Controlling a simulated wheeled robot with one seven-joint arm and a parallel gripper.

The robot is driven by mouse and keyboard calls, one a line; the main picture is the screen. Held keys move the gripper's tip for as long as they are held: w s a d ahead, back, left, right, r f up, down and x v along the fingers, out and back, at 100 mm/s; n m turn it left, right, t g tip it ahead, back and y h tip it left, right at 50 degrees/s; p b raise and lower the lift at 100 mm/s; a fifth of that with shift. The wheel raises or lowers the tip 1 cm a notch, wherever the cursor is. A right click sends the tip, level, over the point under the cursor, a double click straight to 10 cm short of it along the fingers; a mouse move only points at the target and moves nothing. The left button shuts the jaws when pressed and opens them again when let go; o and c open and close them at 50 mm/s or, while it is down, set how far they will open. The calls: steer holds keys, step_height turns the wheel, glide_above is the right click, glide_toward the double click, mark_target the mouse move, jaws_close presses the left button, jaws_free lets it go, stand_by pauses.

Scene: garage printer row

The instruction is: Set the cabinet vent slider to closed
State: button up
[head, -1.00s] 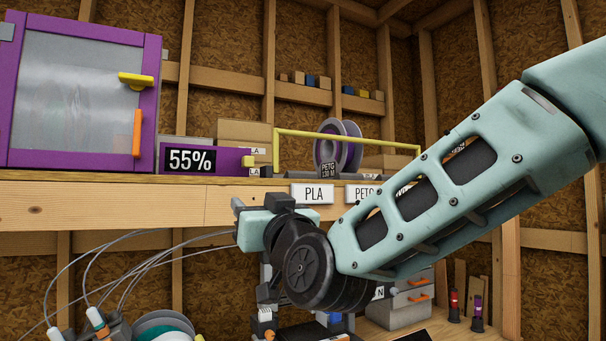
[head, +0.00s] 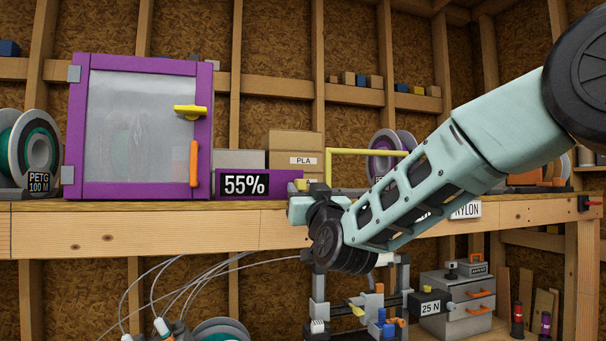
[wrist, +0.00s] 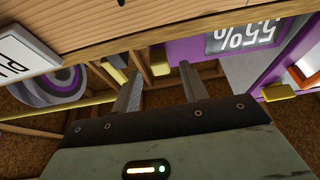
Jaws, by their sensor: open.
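The purple cabinet (head: 137,130) with a clear door stands on the shelf at left in the head view. A yellow tab (head: 190,110) lies across its door's upper right, above an upright orange handle (head: 194,163). A purple box (head: 285,178) reading 55% is beside it, with a small yellow knob (head: 300,185) at its right end. I cannot tell which yellow part is the vent slider. My gripper (wrist: 161,86) is open and empty at the shelf's front edge, right of the cabinet. In the wrist view the small yellow knob (wrist: 158,62) shows between the fingers, apart from them.
The wooden shelf edge (head: 150,232) runs close by my gripper. A yellow bar frame (head: 365,153) and spools (head: 392,150) stand to the right, cartons (head: 295,145) behind.

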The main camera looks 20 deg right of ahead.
mark_target(283, 179)
steer(key=shift+p+x, duration=0.45)
steer(key=shift+x, duration=0.85)
jaws_close()
steer(key=a+b, duration=0.2)
steer(key=a, duration=0.1)
steer(key=shift+a+f, duration=0.1)
steer(key=shift+f, duration=0.05)
steer(key=shift+a+r, duration=0.2)
jaws_free()
steer(key=shift+a, duration=0.15)
